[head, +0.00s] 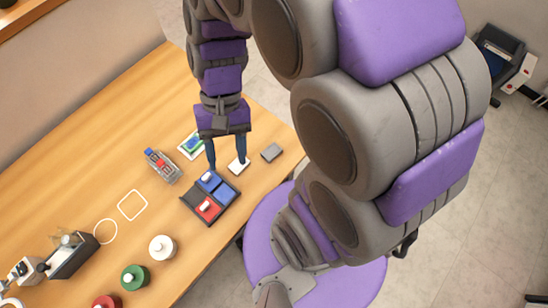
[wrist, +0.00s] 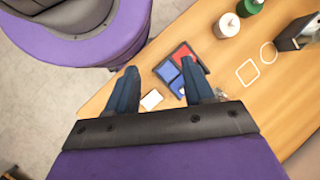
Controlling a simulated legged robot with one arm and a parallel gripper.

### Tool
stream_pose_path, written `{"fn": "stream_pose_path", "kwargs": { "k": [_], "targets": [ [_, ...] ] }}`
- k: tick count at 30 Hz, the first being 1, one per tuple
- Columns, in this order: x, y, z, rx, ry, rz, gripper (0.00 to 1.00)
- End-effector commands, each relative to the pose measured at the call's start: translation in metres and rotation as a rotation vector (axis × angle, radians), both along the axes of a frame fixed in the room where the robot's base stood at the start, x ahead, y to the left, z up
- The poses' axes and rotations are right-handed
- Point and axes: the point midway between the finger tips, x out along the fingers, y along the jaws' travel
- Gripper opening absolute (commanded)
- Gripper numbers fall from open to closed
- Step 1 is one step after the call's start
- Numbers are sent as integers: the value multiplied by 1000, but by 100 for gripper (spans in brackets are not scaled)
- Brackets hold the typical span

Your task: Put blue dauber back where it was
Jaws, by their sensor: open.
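The dark tray (head: 229,208) holds blue and red sections; it also shows in the wrist view (wrist: 158,75). A small dauber with a pale top (head: 207,177) sits at the tray's far blue section, close to my left finger; I take it for the blue dauber. Another pale-topped piece (head: 206,205) sits on the red section. My gripper (head: 227,164) is open, pointing down, with its fingers spread beside the tray's far right edge. A white card (head: 237,166) lies below the right finger and shows between the fingers in the wrist view (wrist: 151,99).
A rack with red and blue pieces (head: 162,166) stands left of the tray. A green-and-blue stamped card (head: 192,145) and a grey block (head: 271,152) lie nearby. White (head: 162,248), green (head: 135,277) and red (head: 107,301) jars stand toward the front.

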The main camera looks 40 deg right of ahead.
Motion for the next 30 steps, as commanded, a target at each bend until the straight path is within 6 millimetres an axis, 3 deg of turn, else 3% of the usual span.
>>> {"fn": "stream_pose_path", "kwargs": {
  "k": [9, 15, 30],
  "targets": [
    [-46, -33, 10, -134, -179, 157, 52],
    [-66, -52, 13, -203, -272, 238, 52],
    [-76, -63, 13, -242, -315, 280, 52]
  ]
}}
